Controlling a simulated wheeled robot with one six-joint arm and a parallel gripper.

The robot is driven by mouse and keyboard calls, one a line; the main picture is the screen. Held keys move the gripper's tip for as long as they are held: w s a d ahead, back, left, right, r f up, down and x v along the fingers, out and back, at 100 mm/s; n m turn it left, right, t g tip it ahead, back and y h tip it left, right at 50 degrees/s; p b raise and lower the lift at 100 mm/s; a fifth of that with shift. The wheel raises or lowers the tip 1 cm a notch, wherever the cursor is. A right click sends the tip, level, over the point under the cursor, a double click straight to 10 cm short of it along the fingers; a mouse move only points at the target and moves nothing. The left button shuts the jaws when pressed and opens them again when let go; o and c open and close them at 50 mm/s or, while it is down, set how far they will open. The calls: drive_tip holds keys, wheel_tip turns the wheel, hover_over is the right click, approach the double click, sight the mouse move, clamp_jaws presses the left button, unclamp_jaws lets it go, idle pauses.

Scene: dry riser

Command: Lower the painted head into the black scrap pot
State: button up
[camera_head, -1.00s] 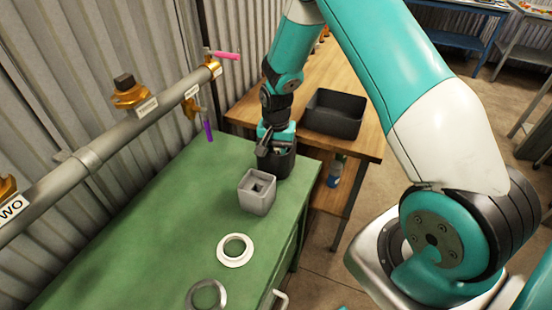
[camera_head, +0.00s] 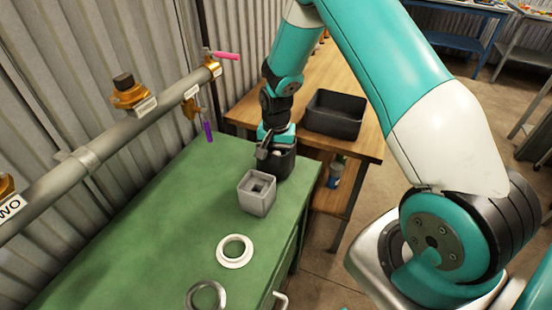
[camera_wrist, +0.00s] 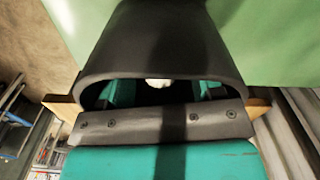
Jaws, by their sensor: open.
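The black scrap pot (camera_head: 284,163) stands at the far end of the green bench. My gripper (camera_head: 266,151) is open at the pot's near-left rim, pointing down, with its jaws partly hidden by the pot and my wrist. In the wrist view the dark pot (camera_wrist: 150,42) fills the upper middle, its rim close against a grey gripper part (camera_wrist: 160,124). A small pale patch (camera_wrist: 158,84) shows inside the pot's opening. I cannot tell whether it is the painted head, which I do not clearly see elsewhere.
A white ring (camera_head: 235,251) and a grey ring (camera_head: 206,296) lie nearer. A black bin (camera_head: 335,113) sits on the wooden table behind. A pipe with valves (camera_head: 110,145) runs along the left wall.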

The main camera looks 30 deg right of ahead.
drive_tip(key=shift+r, duration=0.1)
wheel_tip(320, 180, up, 17)
drive_tip(key=b, duration=0.1)
drive_tip(key=shift+r, duration=0.15)
